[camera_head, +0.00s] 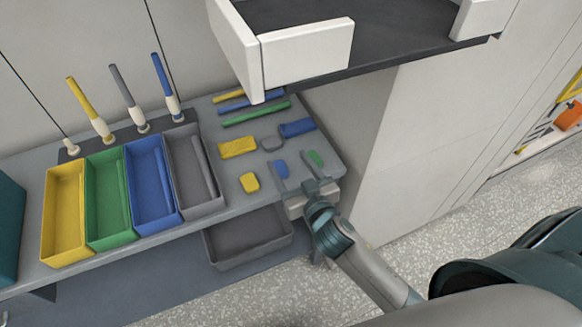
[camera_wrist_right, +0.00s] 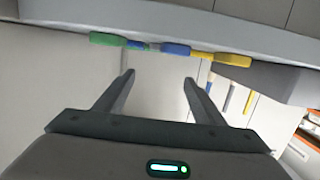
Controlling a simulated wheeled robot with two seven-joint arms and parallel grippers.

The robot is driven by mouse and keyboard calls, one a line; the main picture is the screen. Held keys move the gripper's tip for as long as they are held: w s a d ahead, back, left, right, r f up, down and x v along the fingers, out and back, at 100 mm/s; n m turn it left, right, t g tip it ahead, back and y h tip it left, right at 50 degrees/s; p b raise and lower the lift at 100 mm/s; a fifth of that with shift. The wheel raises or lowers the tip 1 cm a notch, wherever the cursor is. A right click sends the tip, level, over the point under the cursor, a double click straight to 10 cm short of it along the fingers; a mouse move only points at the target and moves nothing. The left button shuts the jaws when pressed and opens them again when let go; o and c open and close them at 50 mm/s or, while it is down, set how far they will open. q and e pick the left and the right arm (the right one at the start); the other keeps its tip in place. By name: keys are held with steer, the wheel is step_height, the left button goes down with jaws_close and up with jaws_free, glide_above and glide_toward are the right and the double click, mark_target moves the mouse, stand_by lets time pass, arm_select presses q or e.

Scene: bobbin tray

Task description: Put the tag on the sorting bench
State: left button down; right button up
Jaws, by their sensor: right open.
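The sorting bench (camera_head: 225,200) is a grey shelf with loose coloured pieces on its right part. Small pieces there are yellow (camera_head: 249,182), blue (camera_head: 280,169), green (camera_head: 315,158) and grey (camera_head: 271,144); I cannot tell which is the tag. My right gripper (camera_head: 298,180) is at the bench's front right edge, its fingers near the small blue and green pieces. In the right wrist view the jaws (camera_wrist_right: 159,78) are apart with nothing between them, and green (camera_wrist_right: 107,39), blue (camera_wrist_right: 176,49) and yellow (camera_wrist_right: 222,58) pieces show beyond. My left gripper is out of view.
Yellow (camera_head: 64,216), green (camera_head: 108,202), blue (camera_head: 150,190) and grey (camera_head: 199,176) bins stand on the left, with upright handles behind. A white-walled dark shelf (camera_head: 390,35) overhangs at the back right. A grey tray (camera_head: 248,240) sits below the bench.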

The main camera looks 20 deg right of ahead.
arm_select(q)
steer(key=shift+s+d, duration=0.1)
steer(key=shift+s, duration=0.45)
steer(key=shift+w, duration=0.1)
